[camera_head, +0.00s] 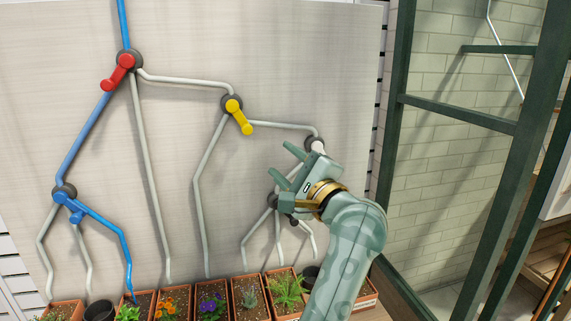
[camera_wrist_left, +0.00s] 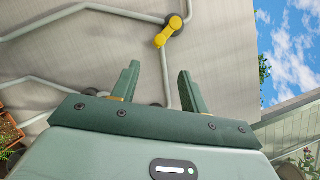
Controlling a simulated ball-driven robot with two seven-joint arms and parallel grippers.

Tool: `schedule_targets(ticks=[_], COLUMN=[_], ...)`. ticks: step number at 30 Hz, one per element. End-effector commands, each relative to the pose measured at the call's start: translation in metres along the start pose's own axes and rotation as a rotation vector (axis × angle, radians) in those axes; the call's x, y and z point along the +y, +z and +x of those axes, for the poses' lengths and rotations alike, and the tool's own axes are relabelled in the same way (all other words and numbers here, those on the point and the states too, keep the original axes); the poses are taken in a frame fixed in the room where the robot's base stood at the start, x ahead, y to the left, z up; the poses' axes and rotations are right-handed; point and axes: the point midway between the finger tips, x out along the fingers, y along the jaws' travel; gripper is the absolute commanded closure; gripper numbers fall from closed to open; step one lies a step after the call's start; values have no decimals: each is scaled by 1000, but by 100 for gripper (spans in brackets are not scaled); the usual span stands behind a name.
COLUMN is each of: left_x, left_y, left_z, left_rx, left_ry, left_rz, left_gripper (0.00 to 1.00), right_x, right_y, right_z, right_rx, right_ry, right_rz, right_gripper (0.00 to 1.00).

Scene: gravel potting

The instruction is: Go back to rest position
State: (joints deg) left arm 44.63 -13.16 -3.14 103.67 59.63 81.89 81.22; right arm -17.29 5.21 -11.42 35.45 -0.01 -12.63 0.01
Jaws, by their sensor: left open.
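My left gripper (camera_head: 281,160) is open and empty in front of the pipe board (camera_head: 175,130). Its arm rises from the lower right in the head view. In the left wrist view the two fingers (camera_wrist_left: 160,70) stand apart with nothing between them. The yellow valve handle (camera_head: 240,117) is up and left of the gripper, apart from it; it also shows beyond the fingers in the left wrist view (camera_wrist_left: 168,32). A pale valve (camera_head: 315,144) is just behind the gripper, partly hidden. Another dark joint (camera_head: 272,200) is partly covered by the gripper. My right gripper is not in view.
A red valve (camera_head: 118,72) and a blue valve (camera_head: 72,208) sit on the left pipes; a blue-coloured pipe run (camera_head: 85,137) joins them. Potted plants (camera_head: 212,306) line the bottom. A dark green frame (camera_head: 394,110) stands right of the board.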

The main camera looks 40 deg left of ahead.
Motion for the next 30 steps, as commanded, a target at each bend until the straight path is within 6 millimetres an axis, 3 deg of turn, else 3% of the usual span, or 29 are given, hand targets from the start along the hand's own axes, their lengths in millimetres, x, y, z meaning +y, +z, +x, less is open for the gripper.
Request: schedule_targets(ticks=[7,16,20,23,25,28,30], left_x=[0,0,-24,-64,-67,-32,9], left_y=[0,0,5,-30,-85,-158,-200], left_z=[0,0,-2,-26,-57,-100,-128], left_rx=[0,0,-60,-236,-385,-557,-657], left_ry=[0,-1,-122,-385,-605,-881,-1066], left_rz=[-1,17,293,880,1350,1827,2070], left_gripper=[55,55,55,55,55,55,55], right_x=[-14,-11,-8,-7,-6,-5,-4], right_y=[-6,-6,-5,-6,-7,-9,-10], right_z=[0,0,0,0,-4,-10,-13], right_rx=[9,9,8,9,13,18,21], right_ry=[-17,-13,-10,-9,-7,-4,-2], right_rz=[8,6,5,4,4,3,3], right_gripper=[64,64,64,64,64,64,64])
